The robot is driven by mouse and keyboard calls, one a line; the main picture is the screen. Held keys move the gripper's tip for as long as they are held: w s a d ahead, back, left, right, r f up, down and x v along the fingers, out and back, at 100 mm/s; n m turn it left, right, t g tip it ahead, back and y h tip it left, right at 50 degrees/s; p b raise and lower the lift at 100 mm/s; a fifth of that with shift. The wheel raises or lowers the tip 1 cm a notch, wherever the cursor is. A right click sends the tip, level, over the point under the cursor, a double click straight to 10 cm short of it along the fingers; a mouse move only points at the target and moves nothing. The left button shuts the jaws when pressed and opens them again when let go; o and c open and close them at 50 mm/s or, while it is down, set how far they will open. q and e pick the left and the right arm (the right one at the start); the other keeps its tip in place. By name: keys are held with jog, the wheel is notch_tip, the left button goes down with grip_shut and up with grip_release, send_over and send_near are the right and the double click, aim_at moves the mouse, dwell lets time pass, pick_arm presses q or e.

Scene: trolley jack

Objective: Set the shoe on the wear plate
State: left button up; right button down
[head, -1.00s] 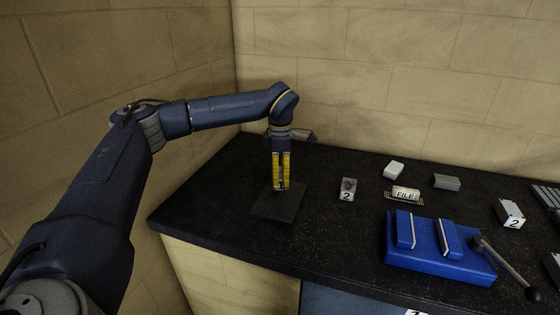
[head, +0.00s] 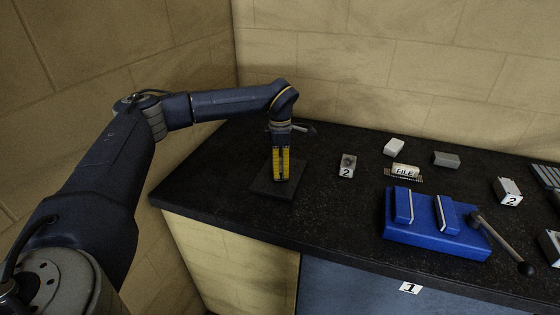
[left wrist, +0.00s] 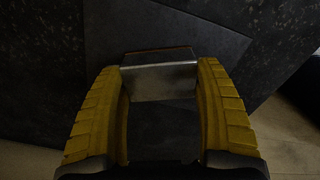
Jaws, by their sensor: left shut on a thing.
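My left gripper (head: 281,178) points straight down over the dark square wear plate (head: 262,184) at the left part of the bench. It is shut on the shoe, a small grey metal block (left wrist: 160,78) with a thin orange-brown far edge, held between the yellow fingers in the left wrist view. The wear plate also shows there as a flat dark sheet (left wrist: 205,38) beyond and beneath the block. In the head view the fingers hide the shoe. I cannot tell whether the shoe touches the plate. My right gripper is not in view.

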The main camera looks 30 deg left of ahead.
aim_at(280, 164)
pick_arm(q)
jog(key=o, duration=1.6)
jog(key=shift+f, duration=0.1)
jog(key=shift+c, duration=0.2)
notch_tip(280, 164, up, 12)
